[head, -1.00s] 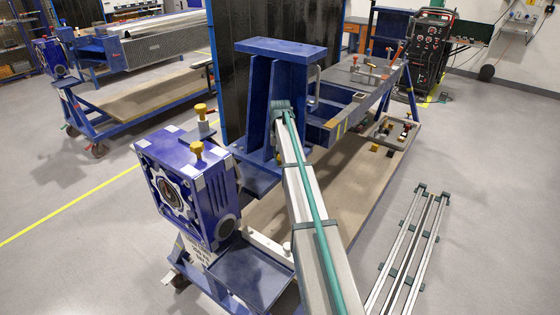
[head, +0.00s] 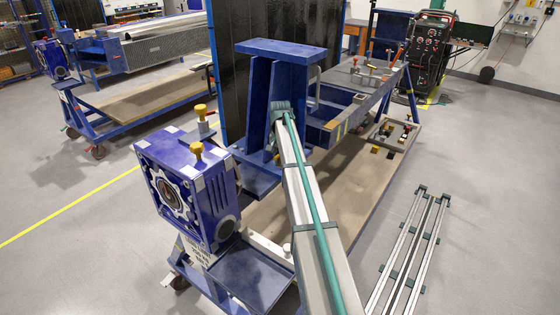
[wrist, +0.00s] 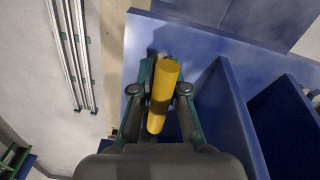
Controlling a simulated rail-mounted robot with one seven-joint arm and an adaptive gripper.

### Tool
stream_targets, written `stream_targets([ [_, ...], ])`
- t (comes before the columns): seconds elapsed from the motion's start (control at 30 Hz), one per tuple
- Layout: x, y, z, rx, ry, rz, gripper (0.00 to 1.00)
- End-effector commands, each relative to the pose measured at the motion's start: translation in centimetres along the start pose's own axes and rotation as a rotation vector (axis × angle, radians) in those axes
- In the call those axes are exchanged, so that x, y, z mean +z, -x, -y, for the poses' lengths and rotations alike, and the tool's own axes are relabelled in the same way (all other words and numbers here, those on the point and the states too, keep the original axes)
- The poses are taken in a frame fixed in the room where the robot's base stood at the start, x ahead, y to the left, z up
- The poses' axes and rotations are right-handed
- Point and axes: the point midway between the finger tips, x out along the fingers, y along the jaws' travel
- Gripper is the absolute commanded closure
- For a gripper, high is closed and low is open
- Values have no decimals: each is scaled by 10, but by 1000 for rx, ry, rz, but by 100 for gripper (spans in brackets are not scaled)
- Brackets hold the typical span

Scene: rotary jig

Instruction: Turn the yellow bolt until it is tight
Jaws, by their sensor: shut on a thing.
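The yellow bolt (wrist: 164,92) shows in the wrist view as a thick, smooth yellow cylinder, a little tilted in the picture. My gripper (wrist: 159,77) is shut on it, with one dark green finger on each side. The bolt stands beside a blue plate of the jig (wrist: 207,57), and its far end is hidden. In the head view my arm reaches to the blue upright bracket (head: 258,104). The gripper and the held bolt cannot be made out there.
A blue gearbox (head: 180,190) with two yellow knobs (head: 196,150) stands left of my arm. A blue tray (head: 245,275) is below it. Blue ribs stand close to the right of my gripper in the wrist view. Rails (head: 408,250) lie on the floor at right.

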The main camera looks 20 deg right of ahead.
Motion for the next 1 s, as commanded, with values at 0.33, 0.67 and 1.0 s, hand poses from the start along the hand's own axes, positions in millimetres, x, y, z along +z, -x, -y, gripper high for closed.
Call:
stream_targets([
  [0.33,0,0,0,-1,2,-1,62],
  [0.67,0,4,0,-1,2,-1,62],
  [1.0,-1,53,1,-2,2,-3,62],
])
